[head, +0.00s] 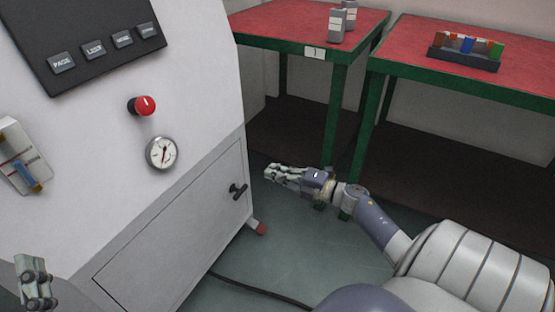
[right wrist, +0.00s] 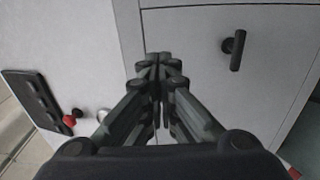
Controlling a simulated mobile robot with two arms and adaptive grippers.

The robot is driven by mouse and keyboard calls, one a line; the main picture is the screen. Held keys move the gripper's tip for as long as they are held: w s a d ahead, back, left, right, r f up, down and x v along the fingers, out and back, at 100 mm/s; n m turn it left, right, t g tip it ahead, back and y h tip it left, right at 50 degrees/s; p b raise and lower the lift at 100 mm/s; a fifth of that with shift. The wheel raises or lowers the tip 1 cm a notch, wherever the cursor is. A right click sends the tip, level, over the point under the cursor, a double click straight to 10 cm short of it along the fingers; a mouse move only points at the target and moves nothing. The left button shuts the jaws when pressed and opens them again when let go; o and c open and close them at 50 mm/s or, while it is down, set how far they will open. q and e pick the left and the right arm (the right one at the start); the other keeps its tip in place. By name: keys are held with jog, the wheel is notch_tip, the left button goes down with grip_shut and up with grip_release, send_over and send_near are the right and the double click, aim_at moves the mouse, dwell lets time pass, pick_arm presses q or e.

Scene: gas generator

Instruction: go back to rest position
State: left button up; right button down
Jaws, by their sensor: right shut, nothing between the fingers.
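My right gripper (head: 272,172) is shut and empty in front of the white generator cabinet (head: 205,75), to the right of its lower door (head: 170,235). In the right wrist view its fingers (right wrist: 158,62) meet in the middle, with nothing between them. The door's black handle (head: 238,191) is left of and below the right gripper in the head view; it also shows in the right wrist view (right wrist: 234,50). My left gripper (head: 33,270) shows at the lower left edge, partly cut off; I cannot tell whether it is open or shut.
The cabinet carries a red knob (head: 142,105), a round gauge (head: 161,153) and a dark button panel (head: 90,40). Red-topped tables (head: 290,22) with green frames stand behind, one bearing a dark rack (head: 465,52). A black cable (head: 260,290) lies on the floor.

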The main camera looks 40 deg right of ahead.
pick_arm(q)
jog(key=shift+w+f, duration=0.1)
jog(key=shift+f, duration=0.2)
pick_arm(e)
jog(key=shift+s+d, duration=0.1)
jog(key=shift+s, duration=0.2)
